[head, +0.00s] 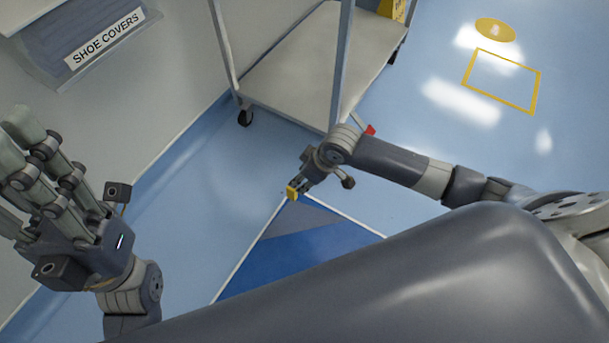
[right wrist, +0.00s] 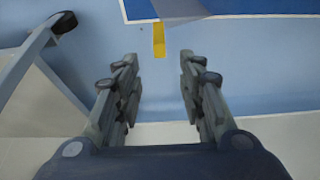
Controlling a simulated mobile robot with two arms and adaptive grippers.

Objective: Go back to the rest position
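My left gripper (head: 40,175) is raised at the left edge of the head view, with its grey fingers pointing up and left. It is near the wall, and nothing is seen held in it. From this angle the gap between its fingers is not clear. My right gripper (head: 300,185) reaches out to the middle of the head view, in front of the cart and over the floor. In the right wrist view my right gripper (right wrist: 160,95) is open, its two fingers well apart with nothing between them.
A metal cart (head: 310,72) on casters stands just beyond my right gripper. A "SHOE COVERS" holder (head: 88,48) is on the left wall. A blue floor area (head: 310,250) lies below. A yellow-outlined rectangle (head: 502,82) marks open floor at the upper right.

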